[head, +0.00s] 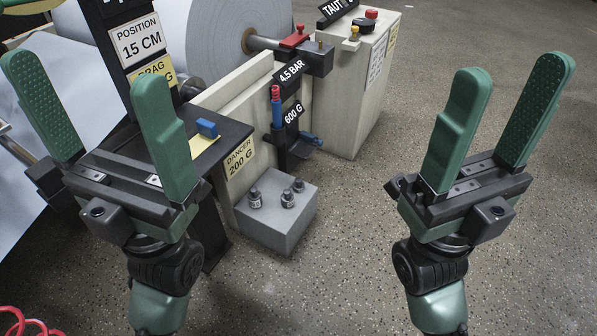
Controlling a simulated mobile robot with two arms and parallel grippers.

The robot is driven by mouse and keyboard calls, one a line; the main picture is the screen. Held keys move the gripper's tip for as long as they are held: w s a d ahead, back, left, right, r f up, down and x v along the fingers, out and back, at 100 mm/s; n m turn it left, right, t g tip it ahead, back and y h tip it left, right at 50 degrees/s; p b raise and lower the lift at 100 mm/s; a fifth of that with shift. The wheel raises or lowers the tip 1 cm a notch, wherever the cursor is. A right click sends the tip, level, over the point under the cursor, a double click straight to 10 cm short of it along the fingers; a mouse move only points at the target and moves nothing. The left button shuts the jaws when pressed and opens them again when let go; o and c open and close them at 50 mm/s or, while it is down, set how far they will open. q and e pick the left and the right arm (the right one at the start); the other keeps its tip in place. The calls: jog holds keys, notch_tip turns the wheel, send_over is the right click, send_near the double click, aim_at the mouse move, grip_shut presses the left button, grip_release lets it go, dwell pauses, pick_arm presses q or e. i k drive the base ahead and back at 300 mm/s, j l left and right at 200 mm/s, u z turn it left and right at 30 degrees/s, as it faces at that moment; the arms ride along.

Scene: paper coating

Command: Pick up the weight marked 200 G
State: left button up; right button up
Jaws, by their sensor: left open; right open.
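Three small metal weights stand upright on top of a grey block (276,232) in the head view: a left one (255,198), a front one (288,199) and a back right one (298,185). Their markings are too small to read, so I cannot tell which is 200 G. My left gripper (92,85) is open and empty, to the left of the block. My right gripper (512,80) is open and empty, to the right of the block. Neither touches a weight.
A yellow sign (240,160) reading "DANCER 200 G" is on the machine behind the block. A black holder with a "600 G" label (292,114) and a red-and-blue rod (276,106) stands above it. A beige cabinet (350,90) is behind. Speckled floor (350,230) on the right is clear.

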aim_at(298, 185)
jog(key=i+l, duration=0.1)
jog(key=l, duration=0.25)
jog(key=i+l, duration=0.1)
jog(key=l, duration=0.3)
jog(key=i+l+u, duration=0.1)
jog(key=l, duration=0.25)
jog(key=i+l, duration=0.15)
jog(key=l, duration=0.2)
jog(key=u, duration=1.75)
